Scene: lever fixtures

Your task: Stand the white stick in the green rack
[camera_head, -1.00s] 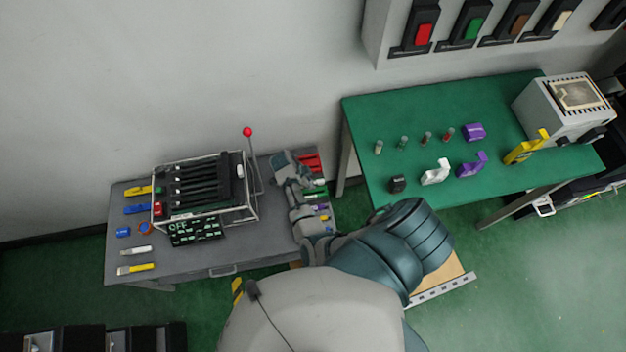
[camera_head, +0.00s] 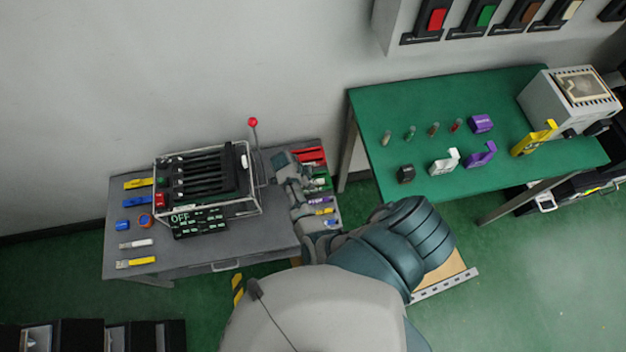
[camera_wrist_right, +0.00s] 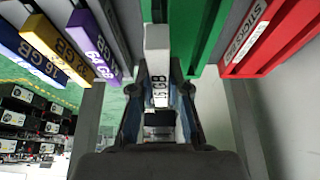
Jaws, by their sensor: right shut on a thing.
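My right gripper (camera_head: 281,166) is over the right end of the grey table. In the right wrist view, its fingers (camera_wrist_right: 158,100) are shut on a white stick (camera_wrist_right: 157,62) with a dark "GB" label. The white stick's far end is at the green rack (camera_wrist_right: 208,30), with green on its right and behind its tip. I cannot tell how deep it sits in the rack. The green rack (camera_head: 323,183) also shows in the head view, partly hidden by my gripper. My left gripper is not in view.
A red rack (camera_wrist_right: 280,32) stands to the right of the green one; purple (camera_wrist_right: 92,45), yellow (camera_wrist_right: 55,50) and blue (camera_wrist_right: 22,50) pieces are to the left. In the head view, a caged lever fixture (camera_head: 203,178) is left of my gripper. Another white stick (camera_head: 136,243) lies at front left.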

